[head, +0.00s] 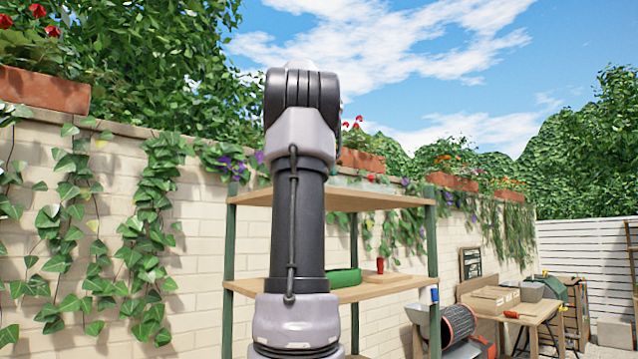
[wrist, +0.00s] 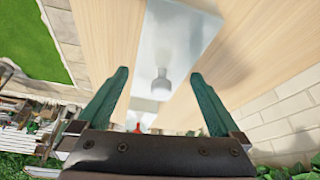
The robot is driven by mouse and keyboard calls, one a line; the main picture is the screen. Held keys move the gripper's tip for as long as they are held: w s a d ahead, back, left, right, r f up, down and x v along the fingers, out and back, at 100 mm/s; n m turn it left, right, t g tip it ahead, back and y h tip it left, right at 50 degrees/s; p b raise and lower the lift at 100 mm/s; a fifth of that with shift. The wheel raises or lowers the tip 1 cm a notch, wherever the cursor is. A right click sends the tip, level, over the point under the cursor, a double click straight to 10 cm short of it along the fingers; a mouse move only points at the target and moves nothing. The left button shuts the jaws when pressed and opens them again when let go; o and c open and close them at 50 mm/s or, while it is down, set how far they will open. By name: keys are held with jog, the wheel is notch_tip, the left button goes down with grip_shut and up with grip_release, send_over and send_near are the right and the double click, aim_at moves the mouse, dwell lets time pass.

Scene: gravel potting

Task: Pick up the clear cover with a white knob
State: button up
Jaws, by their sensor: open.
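The clear cover (wrist: 182,38) lies on a pale wooden surface in the wrist view, looking whitish and see-through. Its white knob (wrist: 162,84) stands up near the middle of the view. My gripper (wrist: 160,75) is open, with one green finger on each side of the knob in the picture. I see no contact between the fingers and the knob, and the remaining gap in depth is hard to judge. In the head view my arm rises in front of the shelf rack, and I cannot make out the gripper or clearly identify the cover there.
The wooden shelf rack (head: 393,201) has green posts; a green tray (head: 345,278) and a red-handled item (head: 380,265) sit on its middle shelf. A brick wall (head: 205,218) with ivy stands behind. A wooden table (head: 535,312) stands at the right.

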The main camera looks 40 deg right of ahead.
jog(key=shift+d+f, duration=0.25)
jog(key=shift+f, duration=0.4)
jog(key=c, duration=1.1)
jog(key=shift+r, duration=0.15)
jog(key=shift+r, duration=1.65)
jog(key=a, duration=0.6)
jog(key=s+a, duration=0.1)
jog(key=a, duration=1.1)
jog(key=shift+s, duration=0.25)
